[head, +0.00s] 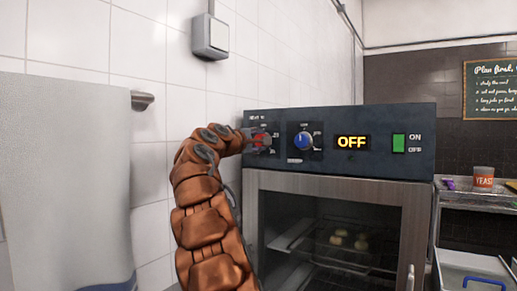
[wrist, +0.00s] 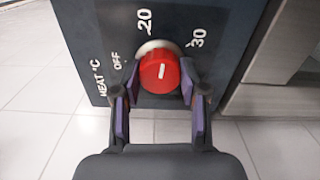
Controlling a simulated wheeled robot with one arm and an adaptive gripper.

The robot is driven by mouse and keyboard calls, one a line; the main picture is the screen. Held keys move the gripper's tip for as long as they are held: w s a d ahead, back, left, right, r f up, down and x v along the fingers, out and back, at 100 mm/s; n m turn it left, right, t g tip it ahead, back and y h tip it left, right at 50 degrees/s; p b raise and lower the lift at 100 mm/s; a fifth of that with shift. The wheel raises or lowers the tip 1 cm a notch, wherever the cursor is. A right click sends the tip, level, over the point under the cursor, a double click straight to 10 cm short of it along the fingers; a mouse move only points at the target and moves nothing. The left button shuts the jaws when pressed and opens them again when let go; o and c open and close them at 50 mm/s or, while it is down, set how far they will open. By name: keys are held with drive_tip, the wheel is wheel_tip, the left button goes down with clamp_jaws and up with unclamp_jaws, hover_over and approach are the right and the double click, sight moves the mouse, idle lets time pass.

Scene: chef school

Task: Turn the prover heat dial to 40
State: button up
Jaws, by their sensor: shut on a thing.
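The red heat dial (wrist: 160,70) sits on the prover's dark control panel (wrist: 95,40), under the label HEAT °C. Its white mark stands near upright in the wrist view, between the printed 20 and 30. OFF is printed to the left; a 40 label is not visible there. My gripper (wrist: 158,95) is shut on the dial, with a purple pad at each side. In the head view my gripper (head: 245,140) reaches the panel's left end and partly covers the red dial (head: 262,139).
A blue dial (head: 303,141) is right of the red one. Further right are a display reading OFF (head: 352,142) and a green switch (head: 399,143). Below is the glass door (head: 340,225) with dough balls inside. A tiled wall (head: 150,60) is close on the left.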

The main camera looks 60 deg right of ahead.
drive_tip(key=m+p, duration=0.4)
drive_tip(key=m, duration=1.8)
drive_tip(key=shift+m, duration=0.3)
idle(0.3)
idle(0.4)
drive_tip(key=o, duration=1.1)
drive_tip(key=shift+o, duration=0.2)
